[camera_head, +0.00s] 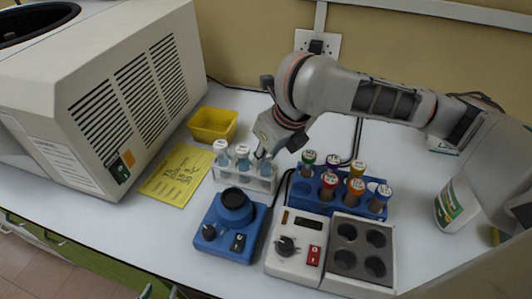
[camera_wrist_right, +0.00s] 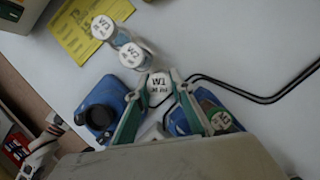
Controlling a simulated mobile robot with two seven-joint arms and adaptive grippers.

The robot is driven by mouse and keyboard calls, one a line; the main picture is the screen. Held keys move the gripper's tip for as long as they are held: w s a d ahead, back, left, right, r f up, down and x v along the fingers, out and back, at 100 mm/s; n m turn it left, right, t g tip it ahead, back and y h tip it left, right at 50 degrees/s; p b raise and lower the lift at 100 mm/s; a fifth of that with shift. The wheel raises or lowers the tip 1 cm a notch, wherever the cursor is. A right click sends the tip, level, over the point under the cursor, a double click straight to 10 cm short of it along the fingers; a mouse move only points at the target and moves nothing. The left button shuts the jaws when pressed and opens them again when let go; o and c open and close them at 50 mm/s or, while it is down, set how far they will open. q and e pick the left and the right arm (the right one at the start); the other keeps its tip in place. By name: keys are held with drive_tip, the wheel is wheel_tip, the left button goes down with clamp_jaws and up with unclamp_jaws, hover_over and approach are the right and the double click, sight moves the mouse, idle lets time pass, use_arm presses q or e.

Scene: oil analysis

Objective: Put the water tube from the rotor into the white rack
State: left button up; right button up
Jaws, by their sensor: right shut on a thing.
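The white rack (camera_head: 244,183) stands mid-table, with two white-capped tubes, W3 (camera_head: 221,152) and W2 (camera_head: 243,158), upright in it. My right gripper (camera_head: 264,150) is shut on the white-capped water tube W1 (camera_wrist_right: 159,86), at the rack's right end in line with the others. The tube's lower part (camera_head: 265,169) appears at the right-hand slot; its depth is unclear. The centrifuge bowl (camera_head: 35,22) is at the top left; the rotor inside is not clearly visible. My left gripper (camera_head: 162,292) shows only its tips at the bottom edge, spread apart.
A blue rack (camera_head: 317,198) of several coloured-cap tubes stands right of the white rack. A blue mixer (camera_head: 228,228) and a white heater block (camera_head: 298,249) stand in front. A yellow bin (camera_head: 213,125) and yellow note (camera_head: 177,175) lie left. A bottle (camera_head: 455,207) stands right.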

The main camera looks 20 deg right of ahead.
drive_tip(key=o, duration=1.1)
drive_tip(key=shift+r, duration=0.1)
drive_tip(key=v, duration=1.1)
drive_tip(key=shift+s+r, duration=0.2)
drive_tip(key=shift+r, duration=0.2)
